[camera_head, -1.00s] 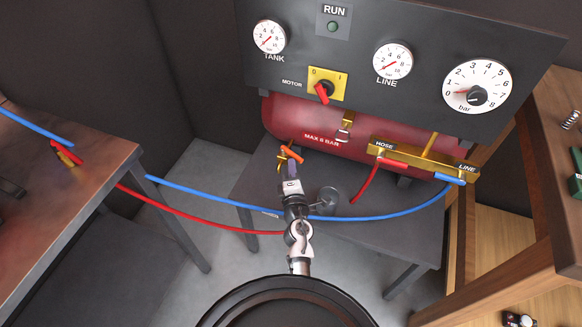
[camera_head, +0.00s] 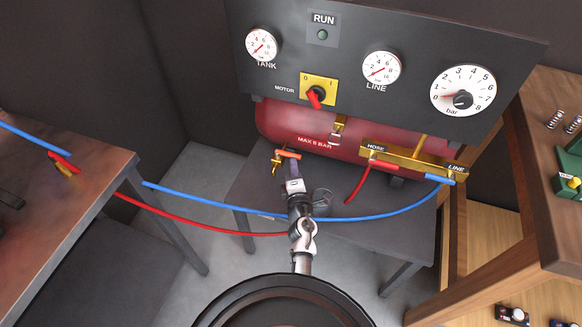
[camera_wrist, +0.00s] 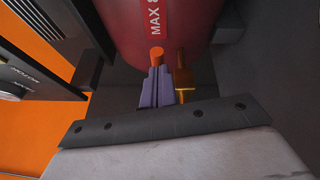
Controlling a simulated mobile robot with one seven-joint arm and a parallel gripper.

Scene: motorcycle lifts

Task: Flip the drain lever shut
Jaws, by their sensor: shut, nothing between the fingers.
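The drain lever (camera_head: 289,154) is a small orange handle on a brass drain valve (camera_head: 276,164) below the red tank. In the head view it lies nearly level, pointing right. My gripper (camera_head: 292,169) is shut and empty, its fingertips just below the lever. In the wrist view, the purple closed fingers (camera_wrist: 156,88) point at the orange lever end (camera_wrist: 157,54), and the brass valve (camera_wrist: 183,86) stands right beside them. The fingertips seem to touch or nearly touch the lever; I cannot tell which.
The red tank (camera_head: 285,127) sits behind the valve under a gauge panel (camera_head: 350,50). A blue hose (camera_head: 240,208) and a red hose (camera_head: 200,225) cross in front near my arm. A brass manifold (camera_head: 405,160) is to the right, a wooden shelf (camera_head: 545,260) beyond it.

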